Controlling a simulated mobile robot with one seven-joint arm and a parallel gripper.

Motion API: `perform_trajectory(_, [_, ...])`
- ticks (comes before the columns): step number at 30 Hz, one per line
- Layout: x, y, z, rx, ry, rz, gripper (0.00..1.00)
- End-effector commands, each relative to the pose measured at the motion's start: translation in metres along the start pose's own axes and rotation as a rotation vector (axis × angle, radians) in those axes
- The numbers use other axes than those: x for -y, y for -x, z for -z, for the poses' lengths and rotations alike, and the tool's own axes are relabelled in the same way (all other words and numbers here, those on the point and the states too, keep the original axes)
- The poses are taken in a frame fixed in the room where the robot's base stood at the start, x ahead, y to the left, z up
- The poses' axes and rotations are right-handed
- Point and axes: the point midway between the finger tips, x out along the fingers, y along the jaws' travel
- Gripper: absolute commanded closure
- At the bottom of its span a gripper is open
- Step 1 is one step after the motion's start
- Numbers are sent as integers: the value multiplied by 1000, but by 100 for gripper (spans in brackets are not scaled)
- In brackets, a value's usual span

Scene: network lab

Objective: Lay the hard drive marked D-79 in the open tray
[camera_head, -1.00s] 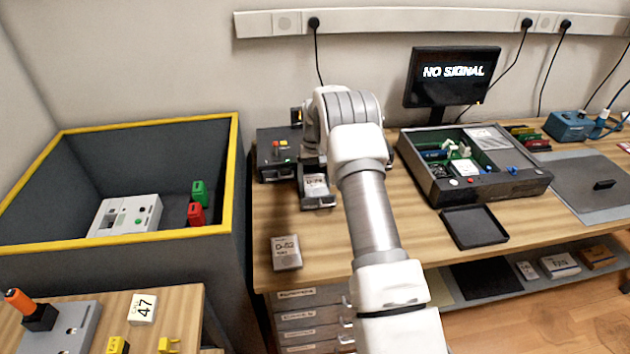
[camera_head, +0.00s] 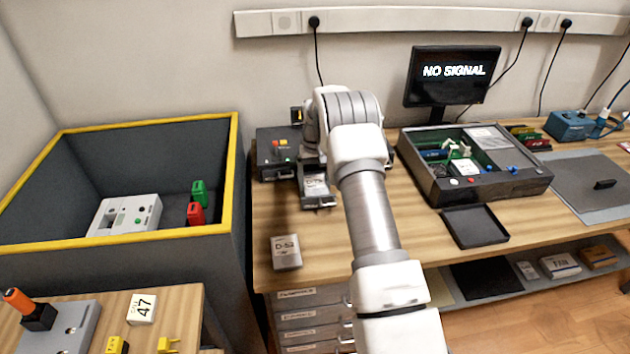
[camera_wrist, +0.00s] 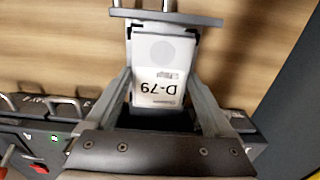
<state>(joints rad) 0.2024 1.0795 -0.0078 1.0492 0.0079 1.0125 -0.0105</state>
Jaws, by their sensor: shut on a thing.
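The hard drive marked D-79 (camera_wrist: 158,82) is white-labelled and lies flat over the open tray (camera_wrist: 168,17), its label upside down in the wrist view. My gripper (camera_wrist: 162,92) has one finger along each side of the drive and is shut on it. In the head view the drive (camera_head: 315,184) shows just left of my arm, inside the outline of the tray (camera_head: 319,203), which sticks out of a dark drive unit (camera_head: 274,158). My fingers are hidden there by my arm. I cannot tell whether the drive touches the tray floor.
Another drive, marked D-52 (camera_head: 286,253), lies near the bench's front edge. An open chassis (camera_head: 470,180) and a small black tray (camera_head: 475,227) are to the right. A yellow-rimmed bin (camera_head: 120,240) stands left.

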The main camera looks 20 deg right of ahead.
Motion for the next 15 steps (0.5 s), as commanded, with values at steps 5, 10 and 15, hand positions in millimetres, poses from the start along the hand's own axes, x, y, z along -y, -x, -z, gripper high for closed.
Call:
perform_trajectory(5, [0,-2,0,-1,0,0,93])
perform_trajectory(10, [0,-4,0,-1,0,0,93])
perform_trajectory(15, [0,-6,0,-1,0,0,93])
